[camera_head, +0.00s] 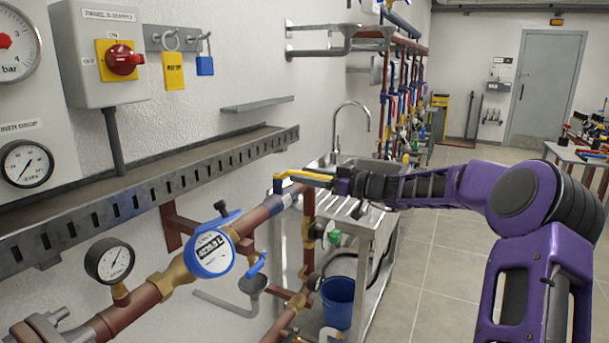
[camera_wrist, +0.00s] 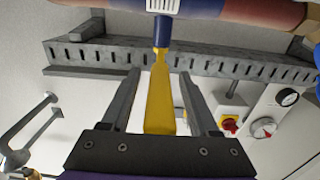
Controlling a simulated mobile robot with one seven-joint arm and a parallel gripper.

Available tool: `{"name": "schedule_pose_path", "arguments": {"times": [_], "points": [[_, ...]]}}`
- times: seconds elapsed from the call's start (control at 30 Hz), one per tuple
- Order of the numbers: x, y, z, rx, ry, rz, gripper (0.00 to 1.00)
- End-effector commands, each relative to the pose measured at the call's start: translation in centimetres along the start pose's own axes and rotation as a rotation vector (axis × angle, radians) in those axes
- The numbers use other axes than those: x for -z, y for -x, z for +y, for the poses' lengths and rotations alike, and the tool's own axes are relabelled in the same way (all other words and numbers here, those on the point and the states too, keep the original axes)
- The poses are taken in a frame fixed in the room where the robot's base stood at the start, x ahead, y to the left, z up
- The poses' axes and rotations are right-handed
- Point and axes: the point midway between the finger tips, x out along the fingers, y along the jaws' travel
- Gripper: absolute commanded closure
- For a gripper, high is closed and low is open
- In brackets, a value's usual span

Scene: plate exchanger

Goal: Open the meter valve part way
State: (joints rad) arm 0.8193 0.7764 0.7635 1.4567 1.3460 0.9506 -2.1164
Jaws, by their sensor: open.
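A yellow valve lever (camera_head: 303,176) with a blue end sticks out from the red pipe, right of the blue water meter (camera_head: 212,252). In the wrist view the lever (camera_wrist: 160,95) runs lengthwise between the two fingers of my gripper (camera_wrist: 159,73), its blue end (camera_wrist: 162,32) toward the pipe (camera_wrist: 215,10). My gripper (camera_head: 335,183) is open, with a visible gap on each side of the lever. A smaller blue lever (camera_head: 257,263) sits just right of the meter. No label shows which lever is the meter valve.
A slotted metal cable tray (camera_head: 150,185) runs along the wall above the meter pipe. A sink bench (camera_head: 372,180) stands behind my gripper, with a blue bucket (camera_head: 338,302) below. The tiled floor (camera_head: 440,280) at right is clear.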

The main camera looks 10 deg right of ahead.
Motion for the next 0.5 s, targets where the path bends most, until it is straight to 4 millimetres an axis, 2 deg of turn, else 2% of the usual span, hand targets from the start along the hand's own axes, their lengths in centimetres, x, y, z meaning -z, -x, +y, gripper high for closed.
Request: {"name": "schedule_pose_path", "arguments": {"times": [0.1,0.37,0.5], "points": [[-0.02,-0.67,0.02,-0.001,-0.001,0.0,0.39],[-0.03,-0.77,0.02,-0.001,-0.001,0.0,0.39],[-0.03,-0.76,0.02,-0.001,-0.001,0.0,0.6]]}}
